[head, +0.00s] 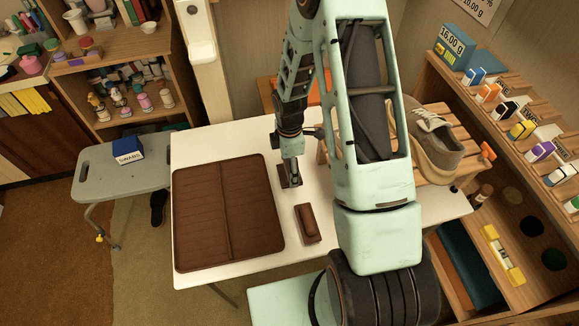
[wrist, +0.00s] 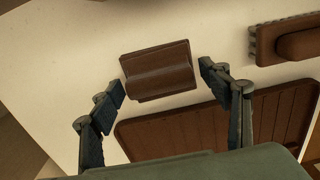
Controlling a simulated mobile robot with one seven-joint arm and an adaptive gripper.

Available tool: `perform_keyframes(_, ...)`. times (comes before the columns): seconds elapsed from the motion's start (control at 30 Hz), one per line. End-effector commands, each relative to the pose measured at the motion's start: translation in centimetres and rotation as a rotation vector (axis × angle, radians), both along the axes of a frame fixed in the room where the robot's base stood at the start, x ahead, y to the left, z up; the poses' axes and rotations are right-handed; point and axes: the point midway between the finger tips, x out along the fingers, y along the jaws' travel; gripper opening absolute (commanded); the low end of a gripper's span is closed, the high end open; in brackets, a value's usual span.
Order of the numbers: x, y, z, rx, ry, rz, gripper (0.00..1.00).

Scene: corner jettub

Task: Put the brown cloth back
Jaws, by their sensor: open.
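A small brown piece, which looks like the folded brown cloth (head: 296,180), lies on the white table below my gripper (head: 289,163). In the wrist view the brown cloth (wrist: 160,66) is a rectangle with a raised, rounded band across it. My gripper (wrist: 161,80) is open, with one finger on each side of the cloth and a visible gap at both. The gripper partly hides the cloth in the head view. A large flat brown tray (head: 225,210) with a ridge down its middle lies to the left; its edge shows in the wrist view (wrist: 180,132).
A brown brush (head: 307,223) lies right of the tray; it shows with bristles in the wrist view (wrist: 295,44). A shoe (head: 432,140) stands on a slatted wooden stand at right. A grey side table (head: 105,185) bears a blue box (head: 128,150). Bare white tabletop (head: 215,143) lies behind the tray.

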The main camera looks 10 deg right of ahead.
Motion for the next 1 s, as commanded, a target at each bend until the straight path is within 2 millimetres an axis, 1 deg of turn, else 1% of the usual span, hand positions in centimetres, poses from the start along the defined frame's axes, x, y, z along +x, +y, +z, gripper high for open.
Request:
perform_keyframes(0.17, 0.1, 0.0, 1.2, 0.000, -0.003, -0.001, 0.70)
perform_keyframes(0.27, 0.1, -0.1, 2.8, 0.000, -0.004, -0.001, 0.70)
perform_keyframes(0.5, 0.2, -0.1, 7.7, 0.000, -0.005, -0.002, 0.70)
perform_keyframes(0.7, 0.1, -0.1, 10.8, 0.000, -0.004, -0.002, 0.70)
perform_keyframes(0.83, 0.1, 0.0, 12.0, 0.000, -0.002, 0.000, 0.70)
perform_keyframes(1.0, 0.0, 0.0, 12.4, 0.000, 0.001, 0.000, 0.70)
